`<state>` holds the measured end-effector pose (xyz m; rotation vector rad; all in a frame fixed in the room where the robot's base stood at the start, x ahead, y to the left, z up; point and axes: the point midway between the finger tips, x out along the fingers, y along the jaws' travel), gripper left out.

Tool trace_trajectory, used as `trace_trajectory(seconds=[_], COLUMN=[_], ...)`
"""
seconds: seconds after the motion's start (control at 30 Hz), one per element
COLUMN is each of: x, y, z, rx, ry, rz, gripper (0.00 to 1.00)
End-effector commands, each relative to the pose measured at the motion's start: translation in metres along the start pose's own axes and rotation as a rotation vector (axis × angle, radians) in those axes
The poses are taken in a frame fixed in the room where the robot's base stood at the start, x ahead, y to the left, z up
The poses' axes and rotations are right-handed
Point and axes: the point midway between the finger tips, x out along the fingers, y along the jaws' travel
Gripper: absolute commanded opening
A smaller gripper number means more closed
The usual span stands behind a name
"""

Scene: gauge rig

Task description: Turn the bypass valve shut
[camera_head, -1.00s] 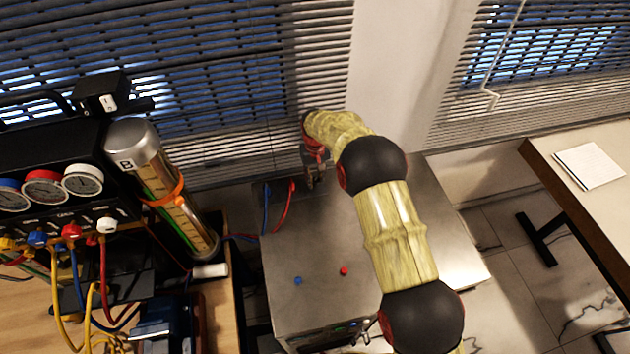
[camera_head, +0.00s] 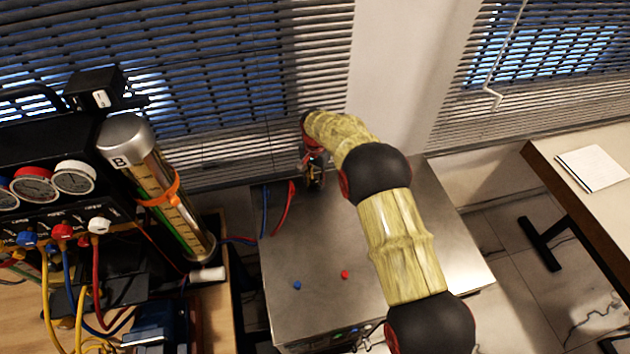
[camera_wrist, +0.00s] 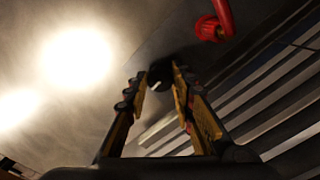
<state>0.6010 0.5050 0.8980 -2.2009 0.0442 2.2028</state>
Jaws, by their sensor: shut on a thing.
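A small dark round knob with a pale mark, which looks like the bypass valve (camera_wrist: 160,75), sits between my fingertips in the wrist view. My gripper (camera_wrist: 159,82) is shut on it, one finger on each side. In the head view my gripper (camera_head: 316,182) points down at the back of the steel cabinet top (camera_head: 345,235). There the knob is hidden by my gripper, and its exact angle is hard to read.
A red hose fitting (camera_wrist: 210,28) is close to my fingers in the wrist view. Red and blue hoses (camera_head: 282,205) rise left of my gripper. The gauge panel (camera_head: 60,195) and cylinder B (camera_head: 150,180) stand at left. Window blinds (camera_head: 235,130) are close behind.

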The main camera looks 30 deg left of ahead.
Motion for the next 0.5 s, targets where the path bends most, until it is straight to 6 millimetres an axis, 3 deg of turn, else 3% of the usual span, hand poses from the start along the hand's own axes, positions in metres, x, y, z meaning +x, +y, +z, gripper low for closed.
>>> trace_trajectory(seconds=[0.5], x=[-0.0013], y=[-0.0012], z=[-0.0007], rx=[0.063], ry=[0.002], rz=[-0.003], gripper=[0.00])
